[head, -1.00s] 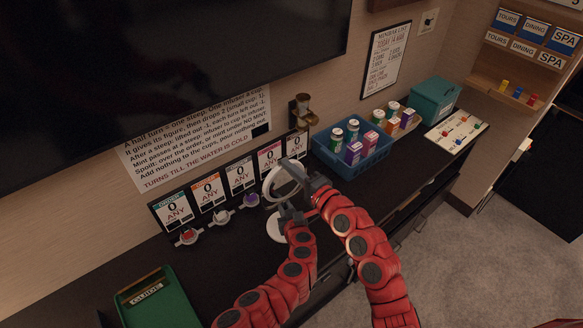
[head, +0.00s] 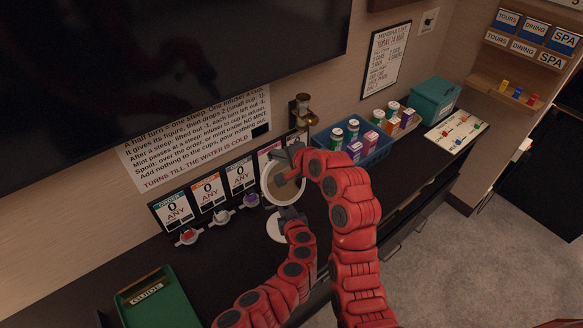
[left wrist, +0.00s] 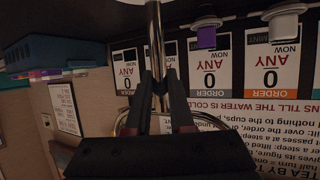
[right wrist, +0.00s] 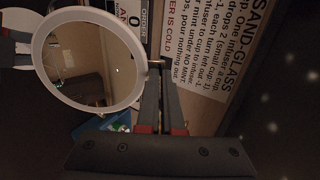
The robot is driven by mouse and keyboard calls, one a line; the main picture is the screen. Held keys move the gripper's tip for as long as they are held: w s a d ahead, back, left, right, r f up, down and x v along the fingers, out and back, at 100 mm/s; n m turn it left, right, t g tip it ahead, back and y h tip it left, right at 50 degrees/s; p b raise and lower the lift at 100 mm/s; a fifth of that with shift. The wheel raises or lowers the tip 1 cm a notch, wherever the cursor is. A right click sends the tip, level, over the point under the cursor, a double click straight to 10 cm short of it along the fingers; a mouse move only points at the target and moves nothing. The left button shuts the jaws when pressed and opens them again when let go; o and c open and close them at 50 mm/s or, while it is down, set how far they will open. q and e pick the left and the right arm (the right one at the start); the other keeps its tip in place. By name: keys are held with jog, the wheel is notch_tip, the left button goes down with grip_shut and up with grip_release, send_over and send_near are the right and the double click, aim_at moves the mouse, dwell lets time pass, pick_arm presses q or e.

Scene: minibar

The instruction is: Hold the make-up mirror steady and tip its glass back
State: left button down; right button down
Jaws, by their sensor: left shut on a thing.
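The make-up mirror (head: 268,186) stands on the dark counter, with a round white rim and a pale round base (head: 274,228). Its glass (right wrist: 85,60) shows large in the right wrist view and reflects the room. My left gripper (head: 291,214) is low at the mirror, shut on its upright metal stem (left wrist: 155,45). My right gripper (right wrist: 158,68) looks shut, its fingertips close beside the rim's edge. Whether they touch the rim I cannot tell. In the head view my right arm reaches over the mirror's upper right side and covers part of it.
A row of order cards (head: 209,190) with small knobs stands left of the mirror. A blue basket (head: 376,150) of cans and cartons is to the right. A green guide box (head: 160,302) sits at the front left. The wall and screen (head: 170,70) rise behind.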

pick_arm(q)
jog(key=shift+s+d, duration=0.1)
jog(key=shift+d, duration=0.05)
pick_arm(e)
jog(key=shift+w+a, duration=0.1)
jog(key=shift+a, duration=0.05)
dwell(0.4)
jog(key=r+v, duration=0.1)
jog(key=v, duration=1.3)
jog(key=shift+w, duration=0.25)
jog(key=shift+a, duration=0.1)
pick_arm(q)
jog(key=c, duration=0.7)
grip_release()
pick_arm(e)
jog(key=shift+w, duration=0.1)
